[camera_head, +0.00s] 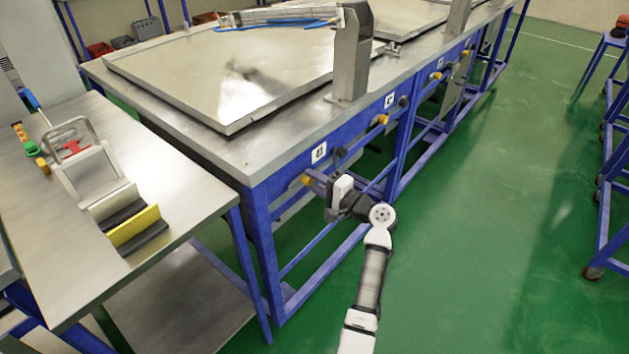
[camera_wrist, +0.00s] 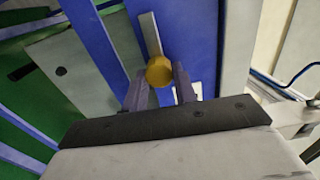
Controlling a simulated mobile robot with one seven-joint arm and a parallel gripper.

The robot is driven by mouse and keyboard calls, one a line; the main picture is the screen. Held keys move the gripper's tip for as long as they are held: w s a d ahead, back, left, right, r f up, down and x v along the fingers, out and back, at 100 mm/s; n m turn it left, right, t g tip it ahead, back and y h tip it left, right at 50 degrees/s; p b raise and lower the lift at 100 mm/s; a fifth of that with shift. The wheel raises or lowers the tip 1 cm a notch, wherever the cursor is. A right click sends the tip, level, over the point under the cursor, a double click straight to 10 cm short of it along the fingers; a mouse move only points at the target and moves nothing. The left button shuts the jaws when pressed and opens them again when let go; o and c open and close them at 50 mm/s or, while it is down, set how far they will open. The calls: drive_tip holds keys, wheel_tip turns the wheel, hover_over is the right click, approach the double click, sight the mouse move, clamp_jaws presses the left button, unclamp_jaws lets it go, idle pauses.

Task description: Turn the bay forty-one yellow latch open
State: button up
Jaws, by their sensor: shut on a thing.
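The bay forty-one yellow latch (camera_head: 306,180) is on the blue front rail of the near workbench, below and left of the white "41" label (camera_head: 319,153). My gripper (camera_head: 313,183) reaches it from the front right. In the wrist view, the round yellow knob of the latch (camera_wrist: 159,71) sits between the two purple fingers of my gripper (camera_wrist: 161,82), which are shut on it. A narrow grey bar (camera_wrist: 150,34) runs from behind the knob toward the top of the picture. The fingers hide the sides of the knob.
A large metal lid (camera_head: 240,75) lies flat on the workbench (camera_head: 185,125). Another yellow latch (camera_head: 383,119) is farther along the rail, beside a dark knob (camera_head: 404,101). A side table (camera_head: 190,190) with clamps stands at left.

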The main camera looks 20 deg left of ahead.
drive_tip(key=shift+f, duration=0.1)
drive_tip(key=o, duration=1)
drive_tip(key=shift+c, duration=0.2)
drive_tip(key=b+v, duration=0.3)
drive_tip(key=v, duration=1.1)
drive_tip(key=shift+a, duration=0.1)
